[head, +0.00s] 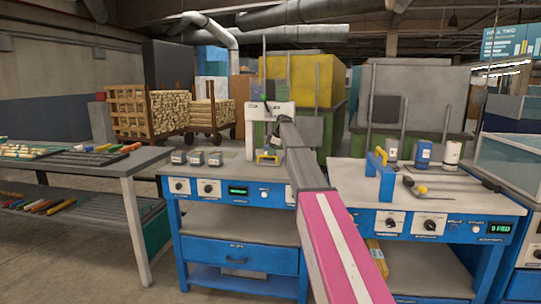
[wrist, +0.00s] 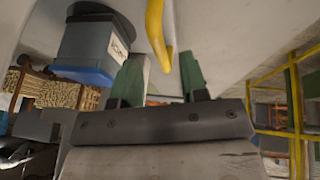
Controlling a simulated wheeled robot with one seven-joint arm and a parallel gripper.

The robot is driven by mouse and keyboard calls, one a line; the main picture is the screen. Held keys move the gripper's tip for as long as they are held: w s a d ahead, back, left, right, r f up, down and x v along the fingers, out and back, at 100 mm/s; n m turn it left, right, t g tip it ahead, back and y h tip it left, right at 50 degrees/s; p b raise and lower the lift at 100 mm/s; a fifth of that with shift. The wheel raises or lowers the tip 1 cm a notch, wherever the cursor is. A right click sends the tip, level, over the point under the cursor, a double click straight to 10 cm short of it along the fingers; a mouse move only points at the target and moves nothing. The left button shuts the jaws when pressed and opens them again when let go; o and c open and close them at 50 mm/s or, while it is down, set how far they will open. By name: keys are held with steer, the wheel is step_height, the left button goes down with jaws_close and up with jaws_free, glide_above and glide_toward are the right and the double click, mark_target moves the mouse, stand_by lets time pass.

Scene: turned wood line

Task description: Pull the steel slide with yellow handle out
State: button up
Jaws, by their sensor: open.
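A yellow handle (head: 267,155) shows low in front of the white machine (head: 271,113) on the left blue bench. My arm reaches across to that machine, with its end above the handle in the head view. In the wrist view, a curved yellow bar (wrist: 155,32), which looks like this handle, comes down from the top edge. My gripper (wrist: 161,76) is open, with its green fingers on either side of the bar's lower end. No contact can be made out. The steel slide body cannot be made out in either view.
Several small grey boxes (head: 196,158) stand left of the machine. The right bench holds a blue bracket (head: 379,178), bottles (head: 423,154) and a rod with a yellow knob (head: 421,189).

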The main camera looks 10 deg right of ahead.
steer(key=shift+x, duration=1.1)
jaws_close()
steer(key=shift+s, duration=0.1)
steer(key=s+a, duration=0.1)
steer(key=s, duration=0.4)
steer(key=s+a, duration=0.2)
steer(key=s, duration=0.3)
steer(key=s+a, duration=0.2)
steer(key=s, duration=0.3)
steer(key=shift+s, duration=0.1)
jaws_free()
